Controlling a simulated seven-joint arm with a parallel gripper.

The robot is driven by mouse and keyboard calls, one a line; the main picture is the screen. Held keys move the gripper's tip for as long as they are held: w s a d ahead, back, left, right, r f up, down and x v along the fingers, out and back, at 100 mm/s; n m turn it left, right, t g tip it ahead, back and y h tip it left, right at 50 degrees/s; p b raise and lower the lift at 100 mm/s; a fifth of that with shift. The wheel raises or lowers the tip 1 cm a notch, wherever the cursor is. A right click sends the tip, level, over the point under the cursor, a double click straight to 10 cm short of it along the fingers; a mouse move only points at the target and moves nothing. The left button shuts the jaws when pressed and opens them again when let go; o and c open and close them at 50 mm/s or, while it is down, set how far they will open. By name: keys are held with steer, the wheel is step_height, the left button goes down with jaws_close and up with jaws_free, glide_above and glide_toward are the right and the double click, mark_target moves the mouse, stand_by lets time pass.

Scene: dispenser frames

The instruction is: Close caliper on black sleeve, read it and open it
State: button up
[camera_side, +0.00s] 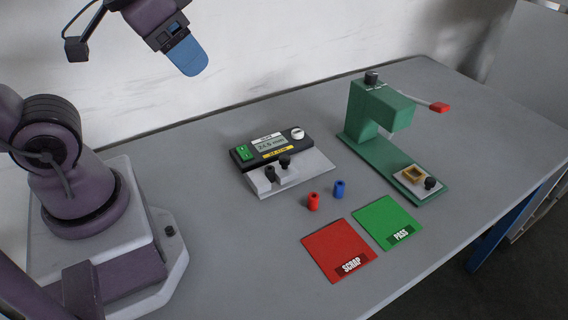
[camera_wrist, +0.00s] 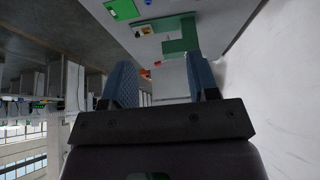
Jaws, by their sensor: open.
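The caliper (camera_side: 312,171) is a grey bench unit with a dark display housing, a lit readout (camera_side: 270,144) whose digits are too small to read surely, a green switch and a white knob. Two small black upright pieces stand on its front part, a front one (camera_side: 270,174) and a rear one (camera_side: 285,160). I cannot tell which is the black sleeve and which is a knob, or whether the jaws touch it. My gripper (camera_side: 187,58) is high above the table's back edge, well away from the caliper. In the wrist view my gripper (camera_wrist: 163,78) is open and empty.
A red sleeve (camera_side: 313,201) and a blue sleeve (camera_side: 339,189) stand in front of the caliper. A red SCRAP mat (camera_side: 335,245) and green PASS mat (camera_side: 385,218) lie nearer. A green press (camera_side: 365,120) with a red-tipped lever stands right. The table's left middle is clear.

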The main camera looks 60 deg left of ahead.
steer(key=w+a+f+g, duration=0.3)
steer(key=w+f+g, duration=0.2)
steer(key=w+f, duration=0.35)
steer(key=m, duration=0.3)
glide_above(284, 158)
step_height(284, 158, down, 11)
steer(key=shift+g, duration=0.3)
step_height(284, 158, down, 12)
steer(key=shift+w+f, duration=0.1)
steer(key=shift+f, duration=0.15)
